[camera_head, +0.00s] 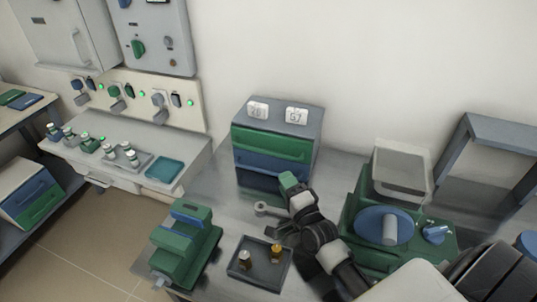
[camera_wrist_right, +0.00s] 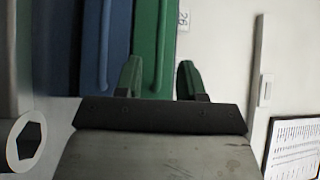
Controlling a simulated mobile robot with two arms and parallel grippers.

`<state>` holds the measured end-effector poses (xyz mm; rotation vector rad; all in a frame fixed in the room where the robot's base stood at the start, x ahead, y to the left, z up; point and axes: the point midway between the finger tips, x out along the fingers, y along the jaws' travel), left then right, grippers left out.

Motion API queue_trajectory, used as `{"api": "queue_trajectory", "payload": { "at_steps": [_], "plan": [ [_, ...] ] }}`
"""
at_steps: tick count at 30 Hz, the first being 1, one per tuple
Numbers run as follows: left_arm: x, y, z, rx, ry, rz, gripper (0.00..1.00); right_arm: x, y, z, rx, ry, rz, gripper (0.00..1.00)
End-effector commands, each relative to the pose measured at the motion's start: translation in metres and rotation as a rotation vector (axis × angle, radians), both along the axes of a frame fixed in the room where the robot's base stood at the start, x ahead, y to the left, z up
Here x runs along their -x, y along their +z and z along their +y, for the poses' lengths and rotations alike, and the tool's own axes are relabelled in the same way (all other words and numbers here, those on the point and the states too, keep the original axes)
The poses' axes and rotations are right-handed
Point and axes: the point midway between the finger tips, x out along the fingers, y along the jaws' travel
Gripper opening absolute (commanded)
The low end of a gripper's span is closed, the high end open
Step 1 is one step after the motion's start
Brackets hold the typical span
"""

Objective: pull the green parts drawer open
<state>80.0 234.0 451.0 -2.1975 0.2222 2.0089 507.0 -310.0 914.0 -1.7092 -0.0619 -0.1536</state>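The green parts drawer (camera_head: 270,146) is the upper drawer of a grey cabinet (camera_head: 312,125) on the bench, above a blue drawer (camera_head: 262,164). It looks shut. In the right wrist view the green drawer (camera_wrist_right: 146,40) appears turned on its side, with its long green handle (camera_wrist_right: 162,45) running up the picture. My right gripper (camera_head: 289,181) is in front of the cabinet, low and near its right side. In the wrist view its green fingers (camera_wrist_right: 160,80) are apart, with the handle lying between them in the picture; contact cannot be told. My left gripper is not seen.
A grey spanner-like part (camera_head: 262,209) lies beside my right gripper. A dark tray (camera_head: 259,265) with small bottles and a green vise-like device (camera_head: 186,245) stand in front. A green machine (camera_head: 385,230) stands to the right. Another drawer cabinet (camera_head: 30,192) is at far left.

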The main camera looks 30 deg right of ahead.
Motion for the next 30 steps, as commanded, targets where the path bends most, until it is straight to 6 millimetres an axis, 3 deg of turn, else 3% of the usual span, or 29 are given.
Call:
{"api": "queue_trajectory", "payload": {
  "at_steps": [15,21,30],
  "plan": [
    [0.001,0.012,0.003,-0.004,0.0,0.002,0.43,-0.087,0.014,-0.004,0.001,0.0,-0.001,0.39],
    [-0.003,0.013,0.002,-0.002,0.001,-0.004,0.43,-0.101,0.015,-0.005,0.001,0.0,0.0,0.39],
    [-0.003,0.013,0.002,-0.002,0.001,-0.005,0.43,-0.103,0.015,-0.005,0.001,0.0,0.0,0.38]
  ]
}}
